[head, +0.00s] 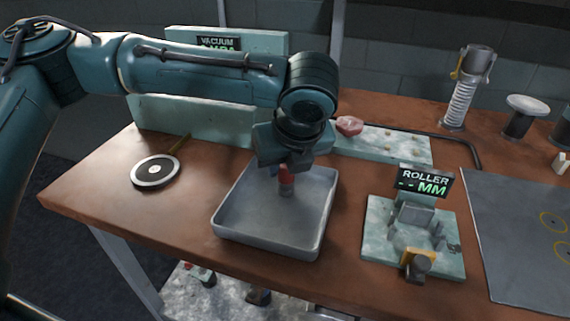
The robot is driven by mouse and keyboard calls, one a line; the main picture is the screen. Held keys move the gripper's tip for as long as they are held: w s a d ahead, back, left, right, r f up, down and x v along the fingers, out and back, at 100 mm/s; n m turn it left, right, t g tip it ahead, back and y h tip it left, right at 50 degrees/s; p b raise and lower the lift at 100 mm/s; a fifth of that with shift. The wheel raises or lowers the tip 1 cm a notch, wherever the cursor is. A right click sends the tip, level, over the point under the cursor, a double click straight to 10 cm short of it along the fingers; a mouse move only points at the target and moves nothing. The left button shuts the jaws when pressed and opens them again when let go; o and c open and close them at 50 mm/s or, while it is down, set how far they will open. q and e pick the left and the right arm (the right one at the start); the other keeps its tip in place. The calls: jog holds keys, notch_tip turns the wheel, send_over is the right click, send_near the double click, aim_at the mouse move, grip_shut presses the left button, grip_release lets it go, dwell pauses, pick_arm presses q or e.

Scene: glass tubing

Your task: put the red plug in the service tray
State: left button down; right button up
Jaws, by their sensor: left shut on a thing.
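The red plug (286,175) hangs below my left gripper (286,166), which is shut on it. A greyish lower end shows beneath its red part. The plug appears over the back part of the service tray (243,236), a grey open tray on the brown bench. I cannot tell whether the plug touches the tray floor. My left wrist hides part of the tray's back rim. My right gripper does not show.
A roller gauge (412,240) with a display stands right of the tray. A black-and-white disc (155,171) lies to its left. A pale green panel (382,144) with a pink piece (349,125) lies behind. A dark mat (520,230) covers the right side.

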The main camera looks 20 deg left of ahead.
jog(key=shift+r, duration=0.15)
pick_arm(q)
jog(key=c, duration=1.1)
grip_release()
jog(key=shift+c, duration=0.2)
jog(key=shift+r, duration=0.1)
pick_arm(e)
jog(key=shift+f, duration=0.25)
pick_arm(q)
jog(key=p+v, duration=0.2)
jog(key=v, duration=1)
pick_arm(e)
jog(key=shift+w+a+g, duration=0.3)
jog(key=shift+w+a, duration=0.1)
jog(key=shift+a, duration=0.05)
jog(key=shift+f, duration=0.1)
